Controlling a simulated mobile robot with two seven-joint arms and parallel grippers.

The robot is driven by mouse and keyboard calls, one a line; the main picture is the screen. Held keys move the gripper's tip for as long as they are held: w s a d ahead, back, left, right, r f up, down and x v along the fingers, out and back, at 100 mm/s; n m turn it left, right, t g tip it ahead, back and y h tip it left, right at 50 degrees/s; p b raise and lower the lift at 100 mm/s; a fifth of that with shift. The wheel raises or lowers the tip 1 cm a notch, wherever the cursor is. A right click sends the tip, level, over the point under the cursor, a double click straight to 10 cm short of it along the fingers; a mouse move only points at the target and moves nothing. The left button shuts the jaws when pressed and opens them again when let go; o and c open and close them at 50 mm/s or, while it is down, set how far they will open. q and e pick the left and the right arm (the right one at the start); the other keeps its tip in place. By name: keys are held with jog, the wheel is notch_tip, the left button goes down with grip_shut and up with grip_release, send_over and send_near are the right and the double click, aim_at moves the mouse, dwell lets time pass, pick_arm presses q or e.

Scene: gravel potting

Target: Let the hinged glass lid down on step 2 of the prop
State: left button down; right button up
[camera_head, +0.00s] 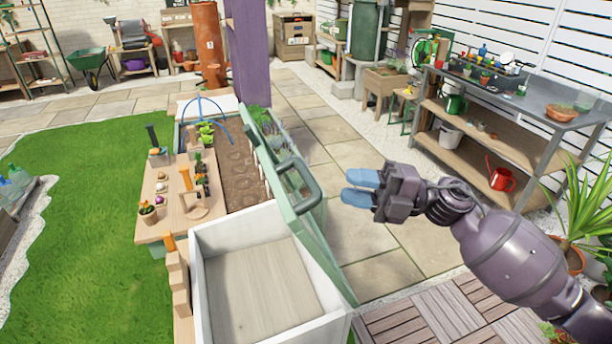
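The hinged glass lid (262,152) has a pale green frame. It stands raised along the right side of the planting bed, seen nearly edge-on, with a dark green handle (313,190) near its middle. A stepped wooden block (179,285), which looks like the prop, stands at the left wall of the white box; its separate steps are hard to tell, and the lid is well apart from it. My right gripper (347,187) is right of the handle, its blue fingers pointing left with a narrow gap between them, empty and not touching the lid. My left gripper is not in view.
The white wooden box (244,229) is open in front. Behind it lies the soil bed (238,170) with seedlings and a blue hoop (203,98). A wooden side board (170,232) holds pots and tools. A purple post (251,55) rises behind.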

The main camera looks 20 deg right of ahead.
aim_at(307, 175)
jog(key=p+x, duration=0.1)
jog(key=x, duration=0.7)
jog(key=shift+w+a+p, duration=0.1)
jog(key=shift+a+p, duration=0.05)
jog(key=shift+p, duration=0.2)
grip_shut()
